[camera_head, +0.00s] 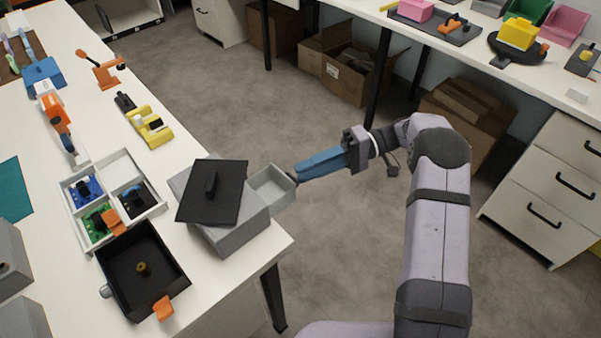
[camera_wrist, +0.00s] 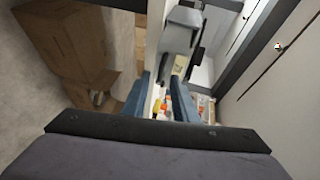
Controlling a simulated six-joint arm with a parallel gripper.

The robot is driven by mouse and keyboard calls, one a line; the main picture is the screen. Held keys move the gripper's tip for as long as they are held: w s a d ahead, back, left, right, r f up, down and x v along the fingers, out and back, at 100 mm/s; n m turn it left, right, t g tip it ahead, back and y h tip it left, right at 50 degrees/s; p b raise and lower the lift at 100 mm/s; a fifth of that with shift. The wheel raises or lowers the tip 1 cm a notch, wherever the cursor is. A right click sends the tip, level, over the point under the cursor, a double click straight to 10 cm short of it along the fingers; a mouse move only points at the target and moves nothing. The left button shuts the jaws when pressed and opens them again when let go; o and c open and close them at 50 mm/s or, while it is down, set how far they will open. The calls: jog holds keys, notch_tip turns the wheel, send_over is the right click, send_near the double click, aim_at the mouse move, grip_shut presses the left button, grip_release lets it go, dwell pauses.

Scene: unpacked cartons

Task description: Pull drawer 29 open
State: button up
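A grey drawer unit (camera_head: 236,235) stands on the white table near its right edge. Its drawer (camera_head: 272,189) sticks out to the right, past the table edge, and its inside shows empty. No number is readable on it. My gripper (camera_head: 296,177) comes from the right with its blue fingertips at the drawer's outer front. In the wrist view the two fingers of my gripper (camera_wrist: 158,82) are a little apart. The handle is not clear there, so I cannot tell whether they hold it.
A black lid-like tray (camera_head: 226,180) lies on the unit. A white divided tray (camera_head: 112,190) and a black box (camera_head: 145,268) stand to its left. The floor right of the table is clear; cardboard cartons (camera_head: 346,75) lie beyond.

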jog(key=shift+v, duration=2.35)
jog(key=shift+s, duration=0.1)
